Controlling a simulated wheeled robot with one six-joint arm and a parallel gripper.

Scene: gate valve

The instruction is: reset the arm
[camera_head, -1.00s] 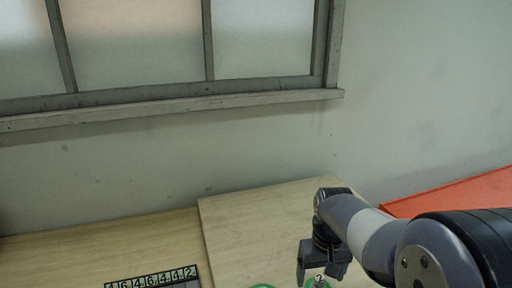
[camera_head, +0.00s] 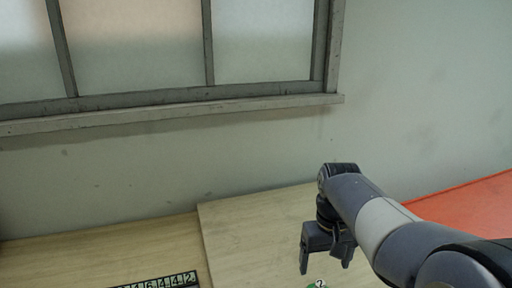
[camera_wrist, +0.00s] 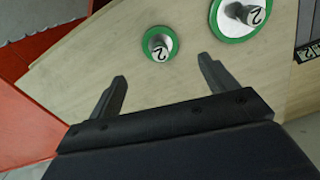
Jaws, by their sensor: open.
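My gripper (camera_head: 325,262) is open and empty above the wooden board in the head view. Its two spread fingers also show in the wrist view (camera_wrist: 162,88). Two round green-rimmed valve pieces with a white top and a stem marked 2 lie beyond the fingers in the wrist view, a smaller one (camera_wrist: 151,36) and a larger one (camera_wrist: 221,28). They are apart from the fingers. In the head view only a bit of one green piece (camera_head: 313,285) shows at the bottom edge.
A wooden board (camera_head: 245,225) lies on the wooden table (camera_head: 100,262). A strip of numbered tiles (camera_head: 165,281) is at the bottom left. An orange-red surface (camera_head: 470,204) lies to the right. A wall and a window (camera_head: 140,45) stand behind.

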